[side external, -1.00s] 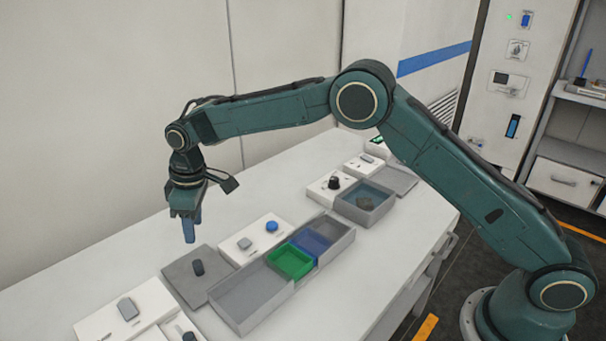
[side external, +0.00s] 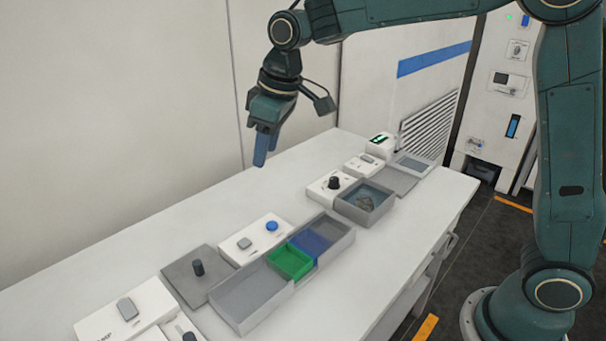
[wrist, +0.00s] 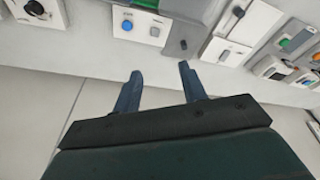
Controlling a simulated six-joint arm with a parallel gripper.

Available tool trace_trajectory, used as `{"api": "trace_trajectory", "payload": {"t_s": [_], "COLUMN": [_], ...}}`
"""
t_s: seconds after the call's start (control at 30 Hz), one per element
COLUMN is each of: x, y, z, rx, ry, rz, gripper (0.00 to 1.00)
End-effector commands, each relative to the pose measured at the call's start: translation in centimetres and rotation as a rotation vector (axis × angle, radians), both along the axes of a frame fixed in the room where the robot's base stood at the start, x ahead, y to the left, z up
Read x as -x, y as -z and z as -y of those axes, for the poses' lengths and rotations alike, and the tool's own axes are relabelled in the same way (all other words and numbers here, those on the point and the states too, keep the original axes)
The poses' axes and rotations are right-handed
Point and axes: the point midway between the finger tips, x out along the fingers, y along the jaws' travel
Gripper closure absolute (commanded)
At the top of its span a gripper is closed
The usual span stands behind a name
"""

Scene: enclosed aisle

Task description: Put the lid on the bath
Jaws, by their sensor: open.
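A grey square plate with an upright dark knob (side external: 184,281), which looks like the lid, lies flat at the left of the bench. In the wrist view, it shows beyond my fingers, with the dark knob (wrist: 183,45) on it. The bath appears to be the grey open box with bluish contents (side external: 348,212), farther right on the bench. A small dark brownish object (side external: 366,203) is inside it. My gripper (side external: 265,150) is open and empty, pointing down high above the rear of the bench, clear of both. Its two fingers (wrist: 160,70) stand apart in the wrist view.
A long grey tray (side external: 240,302) with green and blue bins (side external: 292,261) lies between plate and bath. White panels with a blue button (side external: 271,226) and a black knob (side external: 334,183) stand behind. A bare grey slab (side external: 392,180) lies beyond the bath. The bench's rear is clear.

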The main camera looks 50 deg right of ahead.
Motion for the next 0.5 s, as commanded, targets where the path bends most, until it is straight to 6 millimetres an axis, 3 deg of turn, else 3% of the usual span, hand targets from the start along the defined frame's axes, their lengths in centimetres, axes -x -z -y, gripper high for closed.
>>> {"api": "trace_trajectory", "payload": {"t_s": [0.23,0.5], "x": [5.7,12.2], "y": [-3.2,-4.6], "z": [3.6,6.7], "rx": [-0.018,-0.038], "ry": [0.1,0.205], "rz": [0.048,0.095], "gripper": [0.58,0.58]}}
